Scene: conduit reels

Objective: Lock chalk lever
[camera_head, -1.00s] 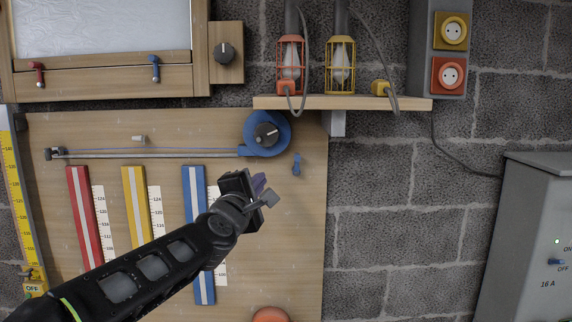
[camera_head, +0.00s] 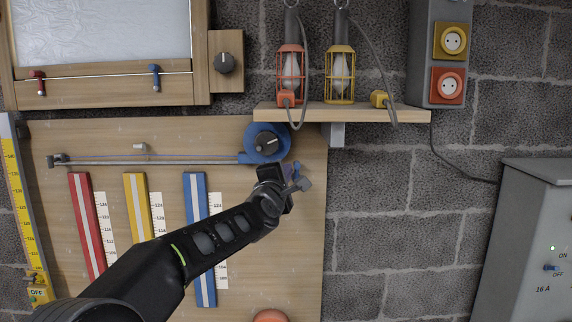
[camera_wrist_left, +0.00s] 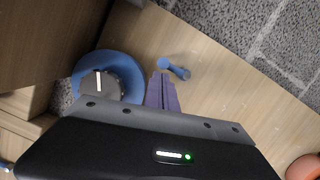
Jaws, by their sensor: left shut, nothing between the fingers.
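The chalk reel (camera_head: 262,143) is a blue round case with a dark knob on the wooden board, and it shows in the left wrist view (camera_wrist_left: 128,70) too. A small blue lever (camera_wrist_left: 174,69) is on the board beside the reel. In the head view the lever (camera_head: 296,168) is partly hidden by my left gripper (camera_head: 299,183). In the left wrist view the closed purple-grey fingers (camera_wrist_left: 161,92) point at the lever, their tips just short of it or touching; I cannot tell which. The left gripper is shut and empty. My right gripper is not in view.
Red (camera_head: 88,225), yellow (camera_head: 138,215) and blue (camera_head: 196,205) strips with scales are on the board. A wooden shelf (camera_head: 340,114) with two caged lamps stands out above the reel. A grey switch box (camera_head: 535,235) is at right. The wall between is clear.

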